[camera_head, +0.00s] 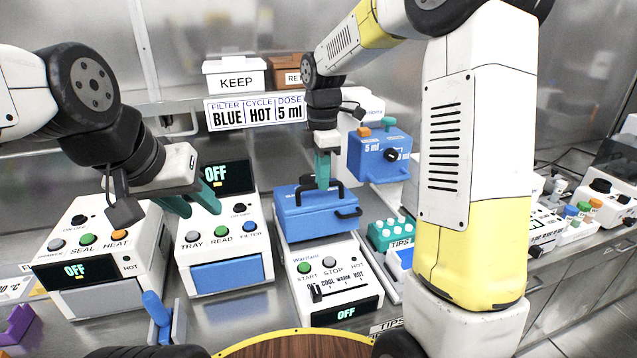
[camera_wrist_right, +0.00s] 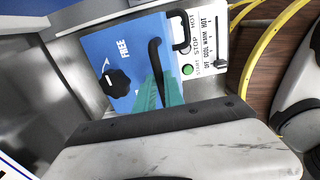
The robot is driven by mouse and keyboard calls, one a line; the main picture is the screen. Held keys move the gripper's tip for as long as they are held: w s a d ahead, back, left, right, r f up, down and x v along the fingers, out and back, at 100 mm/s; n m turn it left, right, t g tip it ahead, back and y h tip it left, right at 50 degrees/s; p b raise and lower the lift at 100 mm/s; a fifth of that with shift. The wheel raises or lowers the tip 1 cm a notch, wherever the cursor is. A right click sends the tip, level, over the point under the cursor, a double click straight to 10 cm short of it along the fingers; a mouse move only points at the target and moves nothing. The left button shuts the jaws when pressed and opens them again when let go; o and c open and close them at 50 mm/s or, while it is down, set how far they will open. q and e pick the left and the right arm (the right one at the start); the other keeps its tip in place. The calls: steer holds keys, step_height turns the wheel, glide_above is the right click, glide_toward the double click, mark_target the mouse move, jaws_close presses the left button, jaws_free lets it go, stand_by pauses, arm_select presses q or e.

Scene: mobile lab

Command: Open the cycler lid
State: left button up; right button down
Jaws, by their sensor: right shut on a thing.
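The cycler (camera_head: 328,269) is a white machine with START and STOP buttons, a slider and a display reading OFF. Its blue lid (camera_head: 312,216) covers the rear part and looks down; any small gap is hard to tell. A black handle (camera_head: 338,190) stands on top of the lid, and another black loop sticks out at its front right. My right gripper (camera_head: 322,182) points down and is shut on the top handle. The right wrist view shows its teal fingers (camera_wrist_right: 160,95) at the handle, beside a black knob (camera_wrist_right: 116,83) near the word FREE. My left gripper (camera_head: 193,204) is open and empty above the reader.
The reader (camera_head: 232,255) and the sealer (camera_head: 98,260) stand left of the cycler. A blue dispenser (camera_head: 378,156) stands behind right, with a teal tip rack (camera_head: 392,234) below it. A sign (camera_head: 257,112) and boxes are at the back. A round wooden top (camera_head: 300,346) is in front.

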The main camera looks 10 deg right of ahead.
steer(key=shift+g, duration=0.4)
steer(key=w+r, duration=0.1)
steer(key=w, duration=0.1)
steer(key=w+r, duration=0.1)
steer(key=w, duration=0.1)
steer(key=w+a+r, duration=0.1)
steer(key=w+r, duration=0.1)
steer(key=shift+w+a, duration=0.1)
steer(key=shift+w, duration=0.05)
steer(key=shift+w+a+r, duration=0.15)
steer(key=shift+w+a, duration=0.05)
steer(key=shift+w, duration=0.7)
steer(key=c, duration=1.5)
jaws_free()
steer(key=shift+c, duration=0.2)
steer(key=shift+o, duration=0.4)
steer(key=shift+r, duration=0.15)
step_height(320, 180, up, 8)
steer(key=shift+w, duration=0.25)
